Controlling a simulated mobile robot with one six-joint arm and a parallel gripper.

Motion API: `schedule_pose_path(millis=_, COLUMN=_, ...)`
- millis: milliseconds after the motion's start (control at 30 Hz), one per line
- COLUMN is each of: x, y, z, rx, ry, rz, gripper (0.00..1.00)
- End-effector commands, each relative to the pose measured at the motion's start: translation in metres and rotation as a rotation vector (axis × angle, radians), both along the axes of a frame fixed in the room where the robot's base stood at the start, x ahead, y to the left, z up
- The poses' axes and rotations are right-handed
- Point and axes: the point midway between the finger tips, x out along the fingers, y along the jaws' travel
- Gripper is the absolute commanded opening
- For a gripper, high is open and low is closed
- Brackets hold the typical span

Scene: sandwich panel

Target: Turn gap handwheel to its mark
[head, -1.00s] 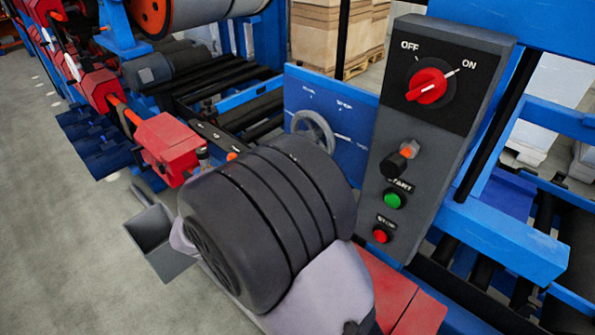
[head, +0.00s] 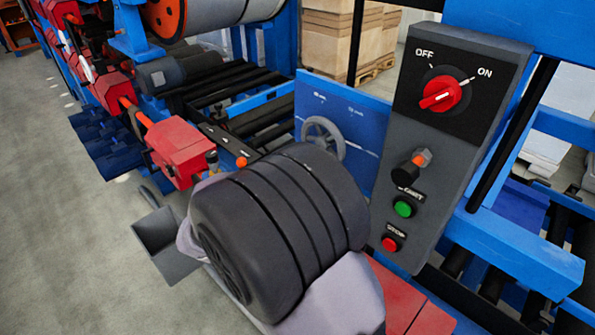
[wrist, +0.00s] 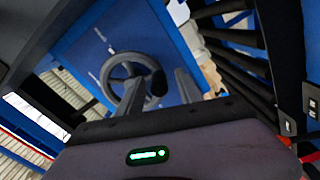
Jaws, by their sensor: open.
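The gap handwheel (head: 323,137) is a grey spoked wheel on a blue panel with small white markings, left of the control box in the head view. My dark arm hides its lower part there, and my gripper's fingers are hidden. In the wrist view the handwheel (wrist: 112,70) shows beyond my gripper (wrist: 158,90), with a dark grip knob (wrist: 157,82) at its right rim. My gripper is open. The knob appears between the two fingers; I cannot tell how deep it sits or whether they touch it. The mark is too small to read.
A grey control box (head: 455,140) stands right of the handwheel, with a red rotary switch (head: 440,95), a green button (head: 403,208) and a red button (head: 391,244). Red machine blocks (head: 180,150) and black rollers (head: 240,90) lie to the left. Bare floor is at far left.

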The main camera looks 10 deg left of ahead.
Motion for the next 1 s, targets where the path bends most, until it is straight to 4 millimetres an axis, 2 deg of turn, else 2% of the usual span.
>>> schedule_pose_path(millis=167, x=-0.019, y=0.017, z=0.002, rx=-0.001, ry=0.001, rz=0.005, gripper=0.42)
schedule_pose_path(millis=500, x=-0.094, y=0.074, z=0.003, rx=-0.001, ry=0.001, rz=0.005, gripper=0.42)
schedule_pose_path(millis=633, x=-0.117, y=0.092, z=0.002, rx=0.000, ry=0.000, rz=0.003, gripper=0.42)
schedule_pose_path(millis=800, x=-0.134, y=0.105, z=0.001, rx=0.000, ry=0.000, rz=0.003, gripper=0.42)
schedule_pose_path(millis=1000, x=-0.137, y=0.107, z=0.000, rx=0.000, ry=0.000, rz=0.001, gripper=0.42)
